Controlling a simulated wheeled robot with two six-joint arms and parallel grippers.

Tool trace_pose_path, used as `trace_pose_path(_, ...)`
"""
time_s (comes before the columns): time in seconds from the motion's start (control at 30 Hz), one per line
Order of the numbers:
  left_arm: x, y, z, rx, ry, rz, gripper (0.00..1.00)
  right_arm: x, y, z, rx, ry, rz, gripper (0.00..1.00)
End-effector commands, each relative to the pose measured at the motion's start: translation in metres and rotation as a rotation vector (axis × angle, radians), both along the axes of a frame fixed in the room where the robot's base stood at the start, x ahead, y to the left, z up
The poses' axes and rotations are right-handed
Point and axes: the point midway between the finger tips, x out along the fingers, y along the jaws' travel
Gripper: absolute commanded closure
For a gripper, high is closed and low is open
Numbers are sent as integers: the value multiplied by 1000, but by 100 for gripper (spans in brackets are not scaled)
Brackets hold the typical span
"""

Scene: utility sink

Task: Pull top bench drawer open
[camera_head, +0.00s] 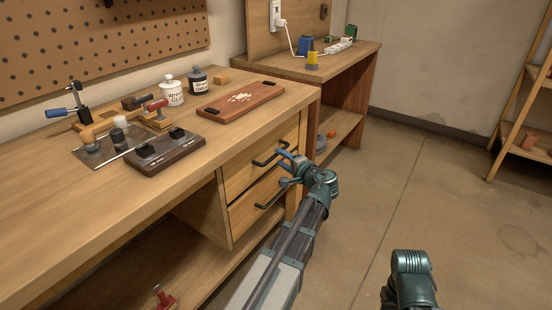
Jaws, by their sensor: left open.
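The top bench drawer (240,172) is a wooden front under the right end of the workbench, and it looks shut. Its dark bar handle (265,160) runs across the front. My left gripper (283,165) is open in front of the drawers, with its blue fingers close to the right end of the top handle. I cannot tell whether a finger touches the handle. Part of my right arm shows at the bottom right; its gripper is out of view.
A lower drawer (240,215) with a similar handle (268,200) sits below. The workbench top (60,200) holds a wooden board (222,106), glue bottles (172,92) and tools. A second bench (350,62) stands behind. The floor to the right is clear.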

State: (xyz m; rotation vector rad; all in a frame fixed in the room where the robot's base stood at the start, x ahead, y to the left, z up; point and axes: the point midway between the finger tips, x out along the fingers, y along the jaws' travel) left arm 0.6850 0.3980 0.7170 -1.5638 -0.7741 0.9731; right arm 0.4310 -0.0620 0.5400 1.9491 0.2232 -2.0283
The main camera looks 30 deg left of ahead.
Motion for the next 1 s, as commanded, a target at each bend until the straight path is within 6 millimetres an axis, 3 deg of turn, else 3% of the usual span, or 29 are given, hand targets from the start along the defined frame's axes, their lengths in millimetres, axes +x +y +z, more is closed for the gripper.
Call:
trace_pose_path(0.2, 14, 25, -6, 0, 0, 1, 53, 0, 0, -6, 1, 0, 1, 50)
trace_pose_path(0.67, 17, 33, -7, -1, 0, 0, 53, 0, 0, -7, 1, 0, 1, 50)
trace_pose_path(0.93, 17, 33, -7, -1, 0, 0, 100, 0, 0, -7, 1, 0, 1, 50)
trace_pose_path(1.0, 17, 33, -7, -1, 0, 0, 100, 0, 0, -7, 1, 0, 1, 50)
